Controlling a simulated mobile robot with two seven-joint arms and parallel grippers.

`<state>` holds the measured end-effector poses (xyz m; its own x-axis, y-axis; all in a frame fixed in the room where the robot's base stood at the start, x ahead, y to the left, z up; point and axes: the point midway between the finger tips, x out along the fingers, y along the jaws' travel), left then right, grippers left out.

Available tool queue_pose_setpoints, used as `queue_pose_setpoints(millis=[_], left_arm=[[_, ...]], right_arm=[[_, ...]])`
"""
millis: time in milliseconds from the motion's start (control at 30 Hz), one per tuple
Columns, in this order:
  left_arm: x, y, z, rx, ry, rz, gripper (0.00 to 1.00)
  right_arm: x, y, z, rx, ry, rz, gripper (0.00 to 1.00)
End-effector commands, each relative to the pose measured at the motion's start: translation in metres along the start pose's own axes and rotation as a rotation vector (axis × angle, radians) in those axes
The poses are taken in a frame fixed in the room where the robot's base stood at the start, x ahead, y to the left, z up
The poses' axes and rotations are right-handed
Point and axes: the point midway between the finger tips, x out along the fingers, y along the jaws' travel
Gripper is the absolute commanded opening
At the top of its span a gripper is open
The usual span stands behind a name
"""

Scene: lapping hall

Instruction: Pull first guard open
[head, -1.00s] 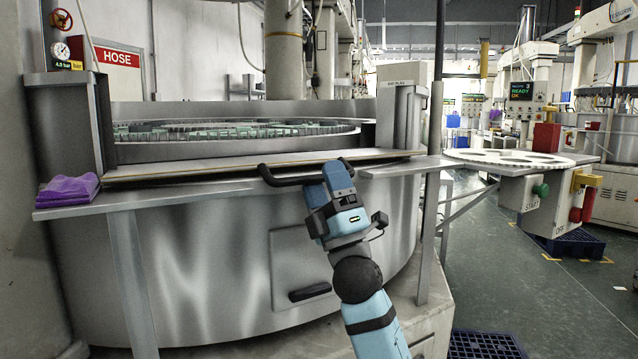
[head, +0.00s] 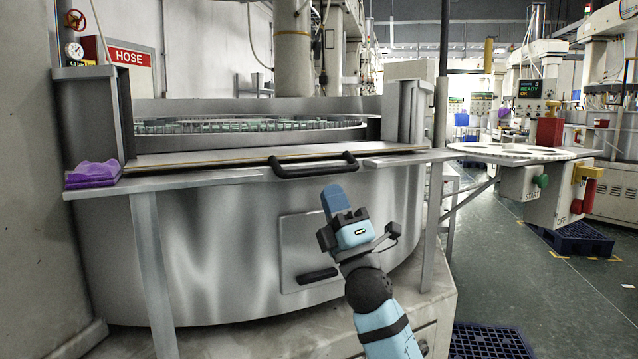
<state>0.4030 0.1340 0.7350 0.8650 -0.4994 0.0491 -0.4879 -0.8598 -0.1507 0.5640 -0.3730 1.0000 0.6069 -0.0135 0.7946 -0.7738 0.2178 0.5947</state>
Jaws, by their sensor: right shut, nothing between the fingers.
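The guard (head: 220,161) is a flat metal panel with a brown edge at the front of the big round lapping machine (head: 200,240). It lies low and nearly flat, leaving the opening above it clear. Its black bar handle (head: 315,169) sticks out at the front edge. My right gripper (head: 337,199) is just below and in front of the handle, apart from it, with its blue fingers together and nothing held. My left gripper is not in view.
A purple cloth (head: 93,173) lies on the left ledge. A small door with a black handle (head: 317,276) is on the machine's lower front. A white plate with holes (head: 520,151) and a START/OFF control box (head: 548,186) stand right.

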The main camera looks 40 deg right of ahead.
Motion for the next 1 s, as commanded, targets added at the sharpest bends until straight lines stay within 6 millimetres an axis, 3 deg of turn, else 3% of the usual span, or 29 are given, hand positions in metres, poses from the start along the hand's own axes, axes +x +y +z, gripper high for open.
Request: queue_pose_setpoints(millis=[33, 100, 300, 400, 700, 833, 1000], left_arm=[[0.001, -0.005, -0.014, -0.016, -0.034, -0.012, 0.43], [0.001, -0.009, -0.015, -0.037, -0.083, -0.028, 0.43], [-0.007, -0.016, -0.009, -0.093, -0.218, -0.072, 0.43], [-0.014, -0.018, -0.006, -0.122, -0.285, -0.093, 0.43], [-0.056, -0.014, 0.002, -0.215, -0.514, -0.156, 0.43], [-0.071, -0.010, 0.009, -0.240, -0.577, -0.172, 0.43], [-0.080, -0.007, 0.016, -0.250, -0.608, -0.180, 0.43]], right_arm=[[0.011, -0.001, -0.004, -0.070, 0.008, -0.058, 0.00], [0.011, -0.013, -0.010, -0.190, 0.016, -0.136, 0.00], [-0.006, -0.037, -0.024, -0.531, 0.053, -0.301, 0.00], [-0.018, -0.041, -0.030, -0.700, 0.080, -0.351, 0.00], [-0.069, -0.014, -0.048, -1.232, 0.193, -0.363, 0.00], [-0.088, 0.001, -0.055, -1.364, 0.223, -0.320, 0.00], [-0.098, 0.006, -0.060, -1.427, 0.235, -0.289, 0.00]])
